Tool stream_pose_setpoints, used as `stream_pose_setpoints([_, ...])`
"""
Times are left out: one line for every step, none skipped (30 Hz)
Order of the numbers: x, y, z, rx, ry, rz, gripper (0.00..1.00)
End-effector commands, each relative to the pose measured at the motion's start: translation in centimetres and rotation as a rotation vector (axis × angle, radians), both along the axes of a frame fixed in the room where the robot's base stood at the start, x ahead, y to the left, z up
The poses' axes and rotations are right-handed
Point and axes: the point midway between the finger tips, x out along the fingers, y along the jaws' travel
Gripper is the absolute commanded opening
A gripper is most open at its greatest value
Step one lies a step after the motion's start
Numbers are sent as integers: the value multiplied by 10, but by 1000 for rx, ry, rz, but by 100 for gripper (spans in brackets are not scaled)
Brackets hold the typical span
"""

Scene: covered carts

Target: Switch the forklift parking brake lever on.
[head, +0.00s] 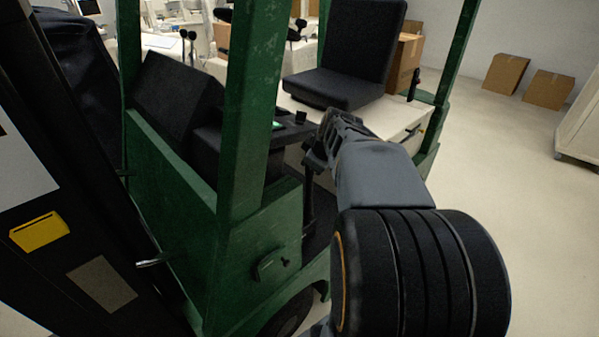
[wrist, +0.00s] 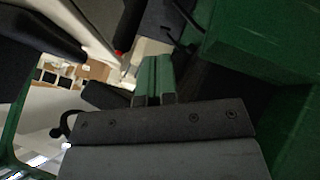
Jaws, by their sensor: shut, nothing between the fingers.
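The green forklift (head: 225,240) fills the middle of the head view, with its black seat (head: 350,60) behind. My gripper (head: 322,138) reaches into the cab beside the dash, in front of the seat. It is shut and empty; its closed fingers also show in the wrist view (wrist: 157,70). A dark upright bar (head: 308,205) stands just below the gripper; I cannot tell whether it is the parking brake lever or whether the gripper touches it. A small red-tipped part (wrist: 118,52) shows left of the fingers in the wrist view. The lever's state cannot be made out.
A green post (head: 258,90) stands left of my arm, and another post (head: 457,55) rises at the right. Cardboard boxes (head: 505,73) sit by the back wall. A white cabinet (head: 580,125) stands at the right edge. The floor at right is clear.

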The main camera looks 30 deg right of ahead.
Motion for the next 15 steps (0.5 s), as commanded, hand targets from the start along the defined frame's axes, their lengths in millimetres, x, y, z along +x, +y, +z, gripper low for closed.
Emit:
stream_pose_setpoints([1, -9, -6, -16, -3, 5, 0])
stream_pose_setpoints([1, -13, -6, -23, -5, 10, 0])
stream_pose_setpoints([2, -17, -7, -31, -5, 15, 0])
stream_pose_setpoints([2, -18, -7, -36, -7, 18, 0])
stream_pose_setpoints([2, -19, -6, -40, -7, 21, 0])
stream_pose_setpoints([2, -20, -6, -42, -7, 23, 0])
stream_pose_setpoints([2, -20, -5, -43, -8, 23, 0])
stream_pose_setpoints([2, -20, -5, -43, -8, 23, 0])
stream_pose_setpoints([2, -20, -5, -43, -8, 23, 0])
stream_pose_setpoints([2, -20, -5, -43, -8, 23, 0])
stream_pose_setpoints([2, -20, -5, -42, -7, 23, 0])
stream_pose_setpoints([2, -20, -5, -42, -7, 23, 0])
stream_pose_setpoints([2, -20, -5, -42, -7, 23, 0])
stream_pose_setpoints([2, -20, -5, -42, -7, 23, 0])
stream_pose_setpoints([3, -20, -6, -42, -7, 23, 0])
